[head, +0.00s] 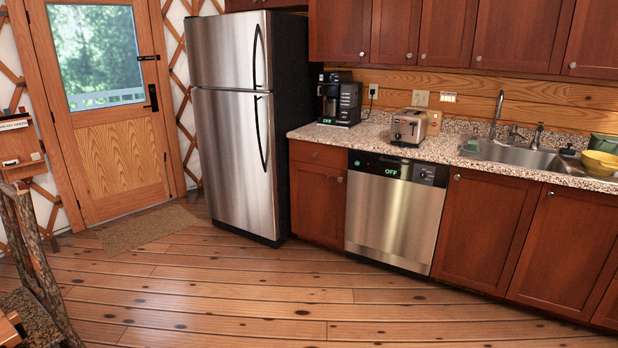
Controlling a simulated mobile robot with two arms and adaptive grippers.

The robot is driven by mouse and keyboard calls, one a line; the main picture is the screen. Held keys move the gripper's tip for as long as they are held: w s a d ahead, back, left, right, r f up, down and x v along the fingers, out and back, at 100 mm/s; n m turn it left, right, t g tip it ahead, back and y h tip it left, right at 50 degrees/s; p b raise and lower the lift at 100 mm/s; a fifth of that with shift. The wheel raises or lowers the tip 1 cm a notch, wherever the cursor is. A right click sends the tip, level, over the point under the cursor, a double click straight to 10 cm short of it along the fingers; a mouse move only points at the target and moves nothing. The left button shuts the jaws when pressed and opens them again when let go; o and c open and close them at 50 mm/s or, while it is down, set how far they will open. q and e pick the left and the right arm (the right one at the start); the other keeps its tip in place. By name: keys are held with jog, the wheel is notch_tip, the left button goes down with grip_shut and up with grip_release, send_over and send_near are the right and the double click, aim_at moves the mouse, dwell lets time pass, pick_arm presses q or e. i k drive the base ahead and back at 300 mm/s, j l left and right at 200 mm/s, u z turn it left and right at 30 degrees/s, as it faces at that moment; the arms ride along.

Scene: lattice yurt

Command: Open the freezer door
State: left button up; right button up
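The fridge stands left of the counter, with stainless doors and dark sides. Its upper, shorter door, the freezer door (222,52), is shut, with a dark curved vertical handle (258,56) on its right edge. The taller lower fridge door (232,150) is also shut, with its own dark handle (262,135) on the right. Neither of my grippers shows in the head view.
A wide stretch of plank floor (290,291) lies clear in front of the fridge. A mat (146,228) lies by the wooden entry door (110,130). A dishwasher (395,215) and cabinets run to the right. Rough log furniture (38,260) stands at the left edge.

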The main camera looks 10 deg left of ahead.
aim_at(234, 50)
jog(key=i+j+u, duration=0.3)
jog(key=i, duration=0.8)
jog(key=i+u, duration=0.3)
jog(key=i, duration=0.75)
